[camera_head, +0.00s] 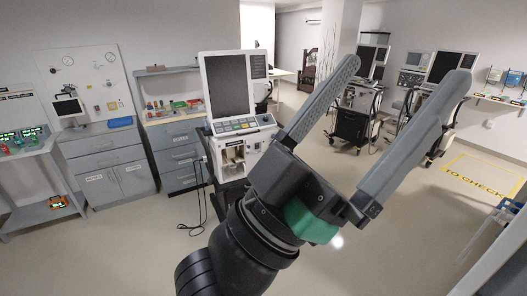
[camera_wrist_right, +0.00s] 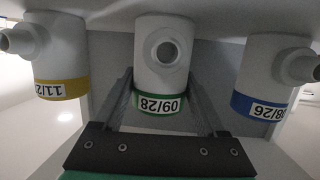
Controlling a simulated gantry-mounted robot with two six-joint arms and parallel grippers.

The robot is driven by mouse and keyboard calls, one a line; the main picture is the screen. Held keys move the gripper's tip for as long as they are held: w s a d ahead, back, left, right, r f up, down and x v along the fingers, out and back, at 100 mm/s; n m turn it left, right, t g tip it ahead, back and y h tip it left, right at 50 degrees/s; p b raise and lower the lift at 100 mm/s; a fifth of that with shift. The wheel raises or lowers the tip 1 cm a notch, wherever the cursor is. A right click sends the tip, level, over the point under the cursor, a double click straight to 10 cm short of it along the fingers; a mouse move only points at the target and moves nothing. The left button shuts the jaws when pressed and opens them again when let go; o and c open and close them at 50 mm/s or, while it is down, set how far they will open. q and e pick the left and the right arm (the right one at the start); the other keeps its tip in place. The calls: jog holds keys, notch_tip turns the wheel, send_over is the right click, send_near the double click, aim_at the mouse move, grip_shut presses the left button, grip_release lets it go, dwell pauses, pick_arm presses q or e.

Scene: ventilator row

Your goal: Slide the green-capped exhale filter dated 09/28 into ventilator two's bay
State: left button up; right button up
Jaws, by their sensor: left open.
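In the right wrist view, a white filter with a green band (camera_wrist_right: 158,112) labelled 09/28 shows between the two fingers of my right gripper (camera_wrist_right: 161,95). The label reads upside down, and a round port faces the camera. I cannot tell whether the fingers press on it. My left gripper (camera_head: 408,88) is open and empty, raised in the middle of the head view. A ventilator (camera_head: 236,92) with a dark screen stands behind it, with a recessed lower front. No number shows on it. My right gripper is outside the head view.
A filter with a yellow band (camera_wrist_right: 62,88) is left of the green one, and one with a blue band (camera_wrist_right: 262,104) right. More ventilators (camera_head: 445,68) stand at the back right. Drawers (camera_head: 180,150) and a cabinet (camera_head: 108,165) line the left wall. Floor is open at right.

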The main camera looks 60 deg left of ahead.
jog(key=c, duration=0.5)
jog(key=shift+o, duration=0.2)
